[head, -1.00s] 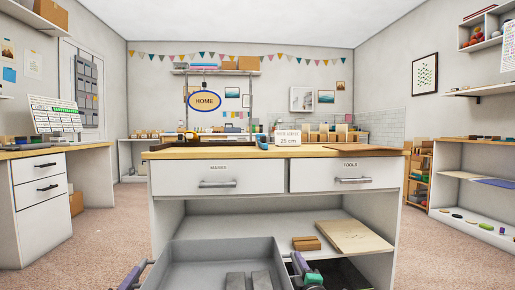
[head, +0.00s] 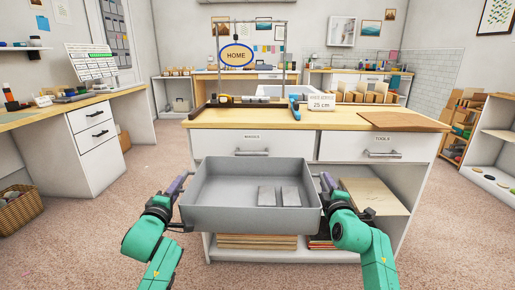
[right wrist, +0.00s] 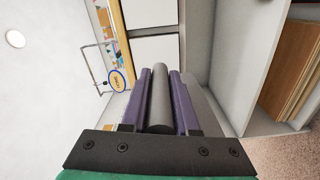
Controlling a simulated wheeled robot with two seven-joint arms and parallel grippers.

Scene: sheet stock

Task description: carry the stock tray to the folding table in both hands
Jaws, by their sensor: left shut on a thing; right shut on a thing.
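The stock tray (head: 252,218) is a grey, open box held level in front of the counter. Two flat grey pieces (head: 278,196) lie inside it, right of the middle. My left gripper (head: 180,186) is shut on the tray's left side. My right gripper (head: 325,184) is shut on its right side. In the right wrist view, the purple fingers (right wrist: 160,103) close on both sides of a grey rounded bar of the tray. No folding table can be made out.
A white counter (head: 420,112) with a wooden top and two drawers stands just beyond the tray. A desk (head: 95,135) with drawers is on the left, with a wicker basket (head: 22,206) near it. Shelves (head: 495,160) stand at the right. Carpet (head: 165,165) between desk and counter is clear.

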